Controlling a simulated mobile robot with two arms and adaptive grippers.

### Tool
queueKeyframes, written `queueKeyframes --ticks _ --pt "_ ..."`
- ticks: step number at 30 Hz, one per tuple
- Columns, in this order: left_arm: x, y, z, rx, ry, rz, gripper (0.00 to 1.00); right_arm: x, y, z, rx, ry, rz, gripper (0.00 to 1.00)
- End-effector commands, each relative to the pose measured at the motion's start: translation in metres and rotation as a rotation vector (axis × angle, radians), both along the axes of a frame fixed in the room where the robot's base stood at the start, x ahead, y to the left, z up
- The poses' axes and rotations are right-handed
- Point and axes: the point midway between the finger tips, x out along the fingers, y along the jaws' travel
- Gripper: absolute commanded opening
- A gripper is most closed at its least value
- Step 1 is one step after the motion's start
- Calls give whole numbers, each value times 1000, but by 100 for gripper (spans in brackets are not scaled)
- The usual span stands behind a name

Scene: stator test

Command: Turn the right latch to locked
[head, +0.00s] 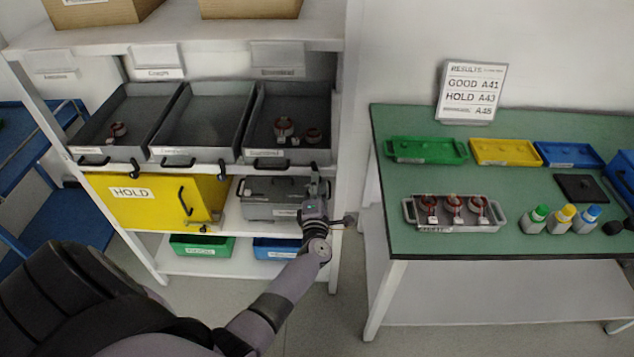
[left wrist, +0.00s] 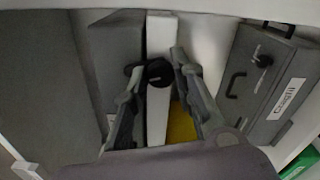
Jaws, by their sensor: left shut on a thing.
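My left gripper (head: 316,186) is at the front of the grey case (head: 262,194) on the shelf's middle level, beside the right post. In the left wrist view its two fingers (left wrist: 160,82) stand on either side of a round black knob (left wrist: 158,71), with a white bar behind it. The gripper is shut on this knob, which appears to be the latch. In the head view the gripper covers the right end of the case, so the latch's angle cannot be told.
Grey trays stand above the case, with black handles at their fronts. A yellow HOLD box (head: 150,209) is to the left; a green bin (head: 197,246) and a blue bin (head: 274,249) are below. A green-topped table (head: 512,184) stands right, past the white post.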

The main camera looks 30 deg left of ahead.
Motion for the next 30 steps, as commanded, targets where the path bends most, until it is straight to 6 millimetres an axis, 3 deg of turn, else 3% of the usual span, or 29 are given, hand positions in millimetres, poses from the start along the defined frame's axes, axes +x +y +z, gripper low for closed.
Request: queueKeyframes --ticks 13,30 --pt "1 -2 -1 213 132 -3 0 0 1 9 1 0 0 0" --pt "0 -2 -2 254 158 -4 0 0 3 10 3 1 0 0"
